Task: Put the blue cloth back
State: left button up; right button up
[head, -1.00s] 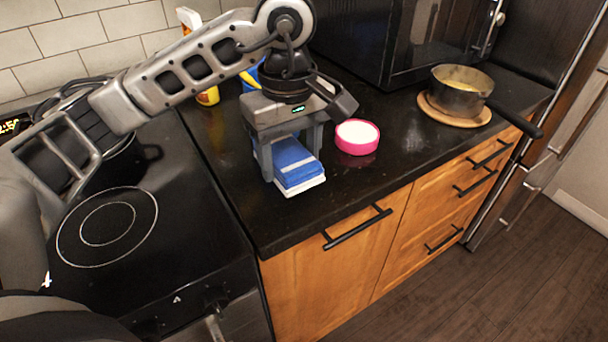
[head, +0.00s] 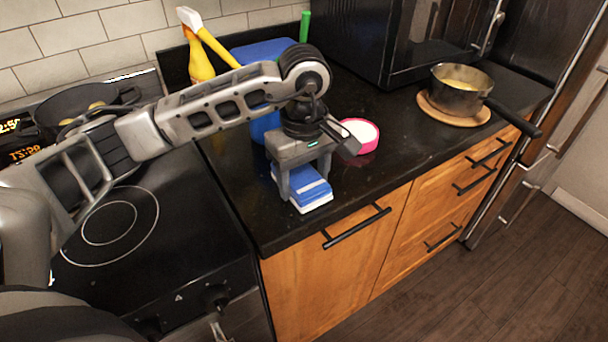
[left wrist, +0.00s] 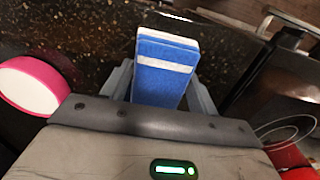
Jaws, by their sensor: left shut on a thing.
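The blue cloth (head: 312,193) is a folded block, blue with a white stripe and a white layer below. It is near the counter's front left edge; whether it touches the counter is hard to tell. My left gripper (head: 305,180) points down with its fingers on either side of the cloth, shut on it. In the left wrist view the cloth (left wrist: 165,65) sticks out between the two grey fingers. My right gripper is not in view.
A pink-rimmed white round container (head: 364,135) stands just behind the gripper. A blue bin (head: 262,52) and yellow bottle (head: 200,66) are behind my arm. A pot (head: 462,92) sits on a wooden board at right. The stove (head: 170,265) is left; counter between container and pot is clear.

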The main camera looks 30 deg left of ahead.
aim_at(304, 178)
pick_arm(q)
jog(key=o, duration=0.9)
jog(key=shift+f, duration=0.1)
jog(key=shift+o, duration=0.2)
notch_tip(304, 178, up, 12)
jog(key=shift+r, duration=0.2)
